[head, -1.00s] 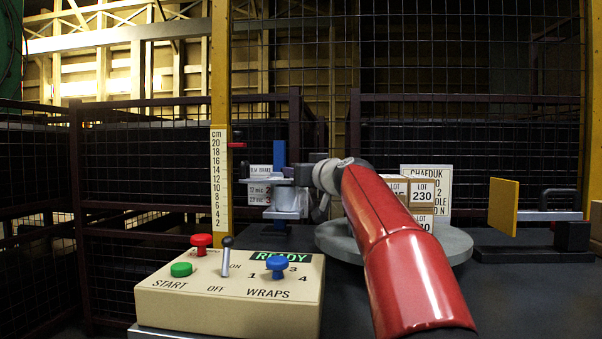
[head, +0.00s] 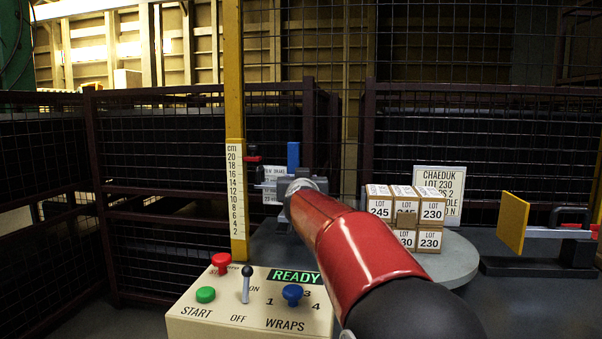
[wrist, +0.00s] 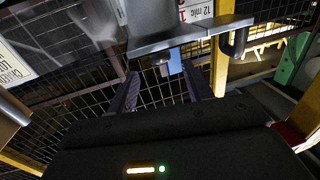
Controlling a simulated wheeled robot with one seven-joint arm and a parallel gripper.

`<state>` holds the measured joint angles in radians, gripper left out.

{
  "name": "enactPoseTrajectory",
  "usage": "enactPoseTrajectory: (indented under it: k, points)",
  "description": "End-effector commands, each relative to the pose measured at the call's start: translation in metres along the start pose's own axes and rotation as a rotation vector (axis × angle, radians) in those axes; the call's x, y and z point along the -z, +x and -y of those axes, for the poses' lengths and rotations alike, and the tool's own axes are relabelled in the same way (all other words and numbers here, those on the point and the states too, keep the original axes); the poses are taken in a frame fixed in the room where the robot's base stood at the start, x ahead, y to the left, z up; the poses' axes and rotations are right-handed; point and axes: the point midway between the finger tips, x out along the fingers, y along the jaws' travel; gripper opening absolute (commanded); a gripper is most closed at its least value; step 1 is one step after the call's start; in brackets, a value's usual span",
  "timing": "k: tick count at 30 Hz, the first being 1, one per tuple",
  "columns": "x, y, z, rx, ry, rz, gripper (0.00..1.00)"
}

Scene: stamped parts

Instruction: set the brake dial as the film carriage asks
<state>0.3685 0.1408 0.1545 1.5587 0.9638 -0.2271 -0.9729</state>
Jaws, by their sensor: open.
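The film carriage on the yellow mast shows in the head view as a grey block with a blue upright piece (head: 293,155) and a white brake label (head: 272,172), partly covered by my arm. In the wrist view its grey plate (wrist: 190,38) crosses above my fingers, with part of a label reading "12 mic" (wrist: 197,11). My gripper (wrist: 161,71) is open, its two dark fingers apart just below that plate. A small blue piece (wrist: 174,63) shows between and beyond them. I cannot make out the brake dial or its setting in either view.
A control box (head: 250,312) with knobs, a lever and a READY display stands in front. A round turntable (head: 458,262) carries stacked LOT boxes (head: 405,215), with a sign (head: 440,180) behind. A yellow plate (head: 512,222) stands at right. Mesh fencing closes the back.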

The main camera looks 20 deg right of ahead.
Motion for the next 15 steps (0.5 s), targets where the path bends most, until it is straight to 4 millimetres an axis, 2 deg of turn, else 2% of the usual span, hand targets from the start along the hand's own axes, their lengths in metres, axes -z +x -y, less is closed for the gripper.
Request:
enactPoseTrajectory:
  k: [1,6,10,15]
  points:
    - [0.0,0.01,0.0,0.0,0.0,0.001,0.51]
    - [0.001,0.034,-0.001,0.0,0.0,0.001,0.51]
    - [0.001,0.044,0.0,0.001,-0.001,0.0,0.51]
    - [0.001,0.047,0.0,0.002,0.0,0.0,0.51]
